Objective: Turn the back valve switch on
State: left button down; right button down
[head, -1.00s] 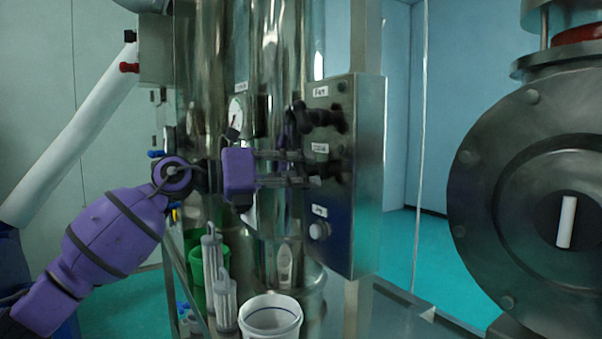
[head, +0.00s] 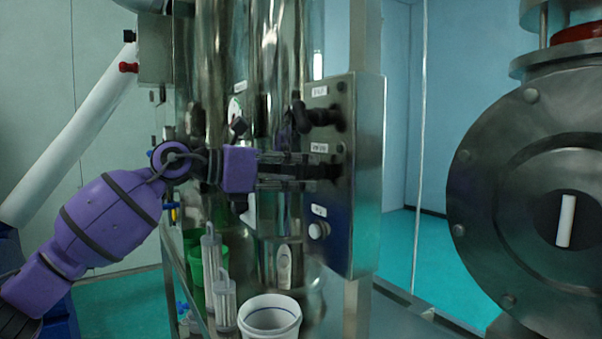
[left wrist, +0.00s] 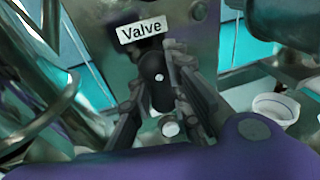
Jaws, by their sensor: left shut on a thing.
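The back valve switch is a black knob (left wrist: 156,82) below a white "Valve" label (left wrist: 142,29) in the left wrist view. It sits on a steel control panel (head: 345,235), in the middle position in the head view, where the fingers mostly hide it. My left gripper (head: 325,172) reaches in from the left and is shut on this knob. In the left wrist view its fingers (left wrist: 158,76) lie on both sides of the knob, which looks roughly upright there. My right gripper is not in view.
Another black knob (head: 320,117) sits above the gripper, and a pale round button (head: 319,230) below it. Steel columns (head: 275,70) stand just behind my arm. A white bucket (head: 270,316) is below. A large round steel machine (head: 500,215) stands at the right.

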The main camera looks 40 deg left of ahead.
pick_arm(q)
jog(key=m+y, duration=0.1)
jog(key=m, duration=0.2)
jog(key=shift+m+y, duration=0.4)
jog(key=shift+m, duration=0.5)
jog(key=c, duration=1.6)
grip_release()
jog(key=shift+c, duration=0.2)
jog(key=v, duration=1.2)
